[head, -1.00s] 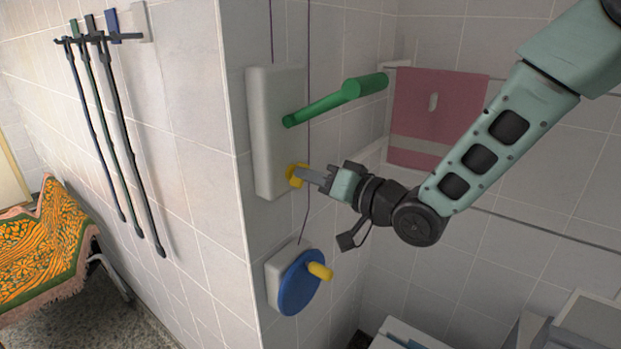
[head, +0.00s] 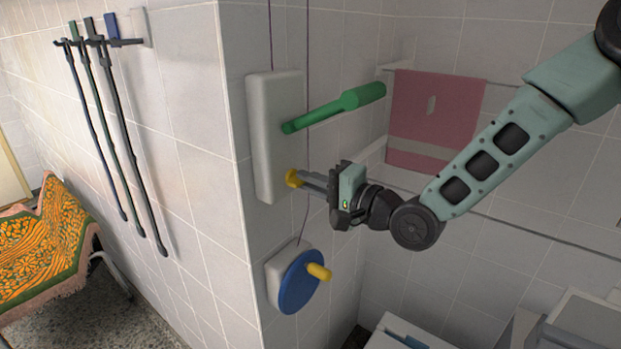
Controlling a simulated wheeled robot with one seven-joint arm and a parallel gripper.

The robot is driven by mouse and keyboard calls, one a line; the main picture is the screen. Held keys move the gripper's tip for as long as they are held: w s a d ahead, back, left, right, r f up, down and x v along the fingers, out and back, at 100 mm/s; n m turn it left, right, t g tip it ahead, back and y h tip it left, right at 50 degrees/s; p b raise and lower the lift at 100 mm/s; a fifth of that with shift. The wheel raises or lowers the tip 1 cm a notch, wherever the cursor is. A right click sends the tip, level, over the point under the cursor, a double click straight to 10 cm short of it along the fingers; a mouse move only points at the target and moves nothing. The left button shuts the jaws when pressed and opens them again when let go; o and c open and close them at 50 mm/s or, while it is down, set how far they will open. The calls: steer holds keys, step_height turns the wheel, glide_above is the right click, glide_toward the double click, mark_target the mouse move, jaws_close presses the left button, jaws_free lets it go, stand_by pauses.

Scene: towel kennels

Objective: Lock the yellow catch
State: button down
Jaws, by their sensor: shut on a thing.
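The yellow catch (head: 291,178) is a small knob low on a white wall plate (head: 263,140), below a long green lever handle (head: 335,108). My gripper (head: 300,179) reaches in from the right and is shut on the yellow catch. Its fingers hide part of the catch, so its exact angle is hard to tell. The green lever points right and slightly up from the plate.
Below is a blue disc (head: 296,284) with a yellow peg on a white block. A pink towel (head: 435,115) hangs on a rail behind my arm. Thin cords run along the wall.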

steer(key=shift+m, duration=0.6)
steer(key=c, duration=1.5)
jaws_free()
steer(key=shift+d, duration=0.15)
